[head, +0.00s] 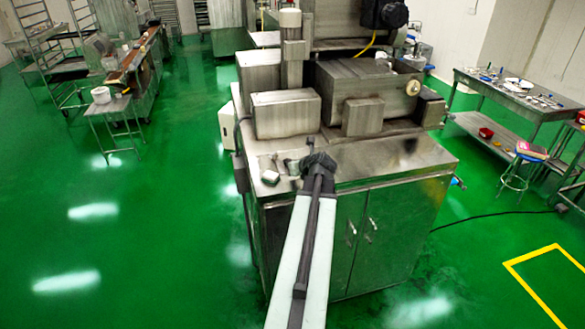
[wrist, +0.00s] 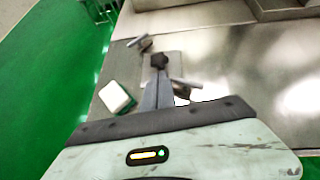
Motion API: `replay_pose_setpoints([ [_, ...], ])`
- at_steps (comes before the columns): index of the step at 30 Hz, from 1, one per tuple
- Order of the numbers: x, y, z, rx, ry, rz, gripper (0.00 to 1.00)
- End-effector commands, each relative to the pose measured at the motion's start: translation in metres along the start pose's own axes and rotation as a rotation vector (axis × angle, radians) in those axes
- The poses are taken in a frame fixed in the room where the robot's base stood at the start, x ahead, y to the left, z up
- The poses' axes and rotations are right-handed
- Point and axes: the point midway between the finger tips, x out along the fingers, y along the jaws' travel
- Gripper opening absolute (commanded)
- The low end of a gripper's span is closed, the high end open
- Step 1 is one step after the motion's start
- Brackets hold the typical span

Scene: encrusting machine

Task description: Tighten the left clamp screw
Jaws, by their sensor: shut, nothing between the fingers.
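A black lobed knob (wrist: 159,60), which looks like the head of a clamp screw, stands on a flat metal plate on the steel machine top in the wrist view. My gripper (wrist: 158,80) is shut and empty, its fingertips just below the knob in the picture. I cannot tell whether they touch it. Short metal bars show at the plate's upper left (wrist: 140,42) and lower right (wrist: 187,83). In the head view my dark gripper (head: 318,166) is over the front left of the machine top and hides most of the clamp area.
A white-topped block (wrist: 115,96) lies left of my gripper on the machine top (head: 400,158); it also shows in the head view (head: 270,177). Machine housings (head: 286,113) rise behind. The cabinet doors (head: 375,235) are below. Green floor lies open to the left.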

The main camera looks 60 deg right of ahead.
Motion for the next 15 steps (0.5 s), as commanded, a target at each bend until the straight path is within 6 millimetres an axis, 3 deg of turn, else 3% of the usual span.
replay_pose_setpoints([
  [15,-0.001,-0.014,0.000,0.011,0.000,-0.017,0.00],
])
